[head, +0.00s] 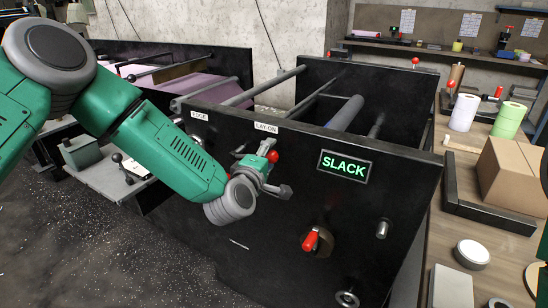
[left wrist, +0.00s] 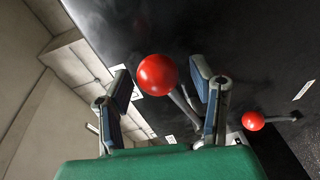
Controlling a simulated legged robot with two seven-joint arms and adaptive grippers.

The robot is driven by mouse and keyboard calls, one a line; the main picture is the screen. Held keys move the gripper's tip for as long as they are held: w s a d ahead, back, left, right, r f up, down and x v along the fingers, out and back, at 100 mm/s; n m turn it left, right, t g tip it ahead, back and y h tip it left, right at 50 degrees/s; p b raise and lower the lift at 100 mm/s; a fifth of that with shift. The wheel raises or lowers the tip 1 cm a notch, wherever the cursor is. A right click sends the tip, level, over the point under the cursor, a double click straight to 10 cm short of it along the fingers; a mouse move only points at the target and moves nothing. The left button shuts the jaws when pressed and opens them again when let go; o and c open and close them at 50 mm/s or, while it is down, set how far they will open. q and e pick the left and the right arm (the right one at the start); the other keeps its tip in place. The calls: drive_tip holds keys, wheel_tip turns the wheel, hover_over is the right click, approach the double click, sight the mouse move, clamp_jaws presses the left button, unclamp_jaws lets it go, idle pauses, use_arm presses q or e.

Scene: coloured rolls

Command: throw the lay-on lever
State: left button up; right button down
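The lay-on lever has a red ball knob (head: 272,156) and sits under the white LAY-ON label (head: 266,127) on the black machine panel (head: 285,225). My left gripper (head: 266,171) is at this lever and partly hides it. In the left wrist view the red knob (left wrist: 157,74) shows between the two spread fingers, with a gap on each side. Its grey stem runs down behind the right finger. The left gripper is open and grips nothing. My right gripper is not visible.
A green SLACK sign (head: 345,165) is lit on the panel. A second red-handled lever (head: 310,241) is lower right. A wooden bench (head: 465,215) at right bears a cardboard box (head: 512,175), a white roll (head: 464,112) and a green roll (head: 508,120). Rollers span the machine behind the panel.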

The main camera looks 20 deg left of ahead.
use_arm(q)
drive_tip(key=shift+s, duration=0.15)
drive_tip(key=s+a+r, duration=0.1)
drive_tip(key=s, duration=1)
drive_tip(key=shift+s+a, duration=0.2)
drive_tip(key=shift+s, duration=0.1)
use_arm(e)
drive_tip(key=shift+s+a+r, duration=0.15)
use_arm(q)
drive_tip(key=shift+d, duration=0.15)
